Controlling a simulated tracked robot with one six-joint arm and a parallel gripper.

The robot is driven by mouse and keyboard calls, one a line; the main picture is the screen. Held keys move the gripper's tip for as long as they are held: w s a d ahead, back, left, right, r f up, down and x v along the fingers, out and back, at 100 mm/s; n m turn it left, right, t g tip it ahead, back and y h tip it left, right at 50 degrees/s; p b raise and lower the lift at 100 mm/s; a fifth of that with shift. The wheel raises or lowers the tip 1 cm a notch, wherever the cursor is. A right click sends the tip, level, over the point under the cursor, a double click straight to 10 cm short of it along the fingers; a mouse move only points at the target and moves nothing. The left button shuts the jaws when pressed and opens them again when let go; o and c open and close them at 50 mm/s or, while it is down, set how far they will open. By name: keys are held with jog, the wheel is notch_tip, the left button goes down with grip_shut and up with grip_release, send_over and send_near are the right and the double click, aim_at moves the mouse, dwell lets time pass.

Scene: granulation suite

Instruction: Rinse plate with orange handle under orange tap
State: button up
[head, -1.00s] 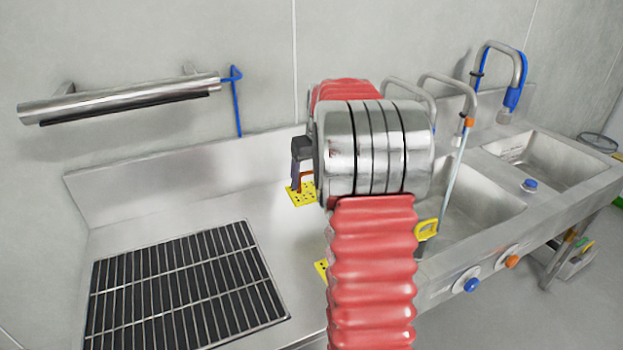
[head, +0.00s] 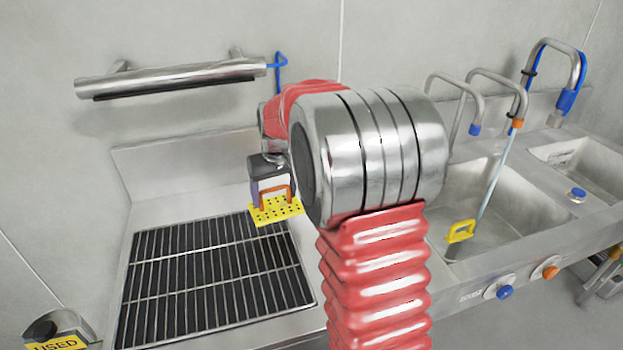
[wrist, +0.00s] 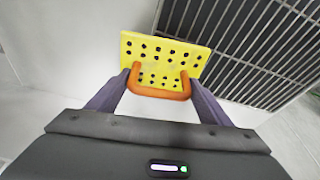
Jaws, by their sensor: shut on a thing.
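My gripper (head: 272,190) is shut on the orange handle (wrist: 160,92) of a yellow perforated plate (head: 276,211). In the wrist view the plate (wrist: 160,62) extends beyond the fingertips, with the handle between both fingers. The plate is in the air above the steel counter, near the back right corner of the black grate. The orange tap (head: 518,124), a curved steel spout with an orange collar, is far to the right over the large basin. A pale blue streak (head: 497,175), like running water, falls from it into the basin. My arm hides part of the counter.
The black grate (head: 215,270) lies on the counter at left. A blue-collared tap (head: 474,130) stands left of the orange one. Blue and orange knobs (head: 550,272) are on the front. A steel bar (head: 170,80) hangs on the wall.

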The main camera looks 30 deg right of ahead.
jog(key=shift+n, duration=0.8)
jog(key=a+f, duration=0.1)
jog(key=a, duration=0.4)
jog(key=s+a, duration=0.1)
jog(key=a, duration=0.5)
jog(key=a+f, duration=0.1)
jog(key=a, duration=0.4)
jog(key=shift+s+a+f, duration=0.2)
jog(key=shift+s+f, duration=0.1)
jog(key=shift+s, duration=0.1)
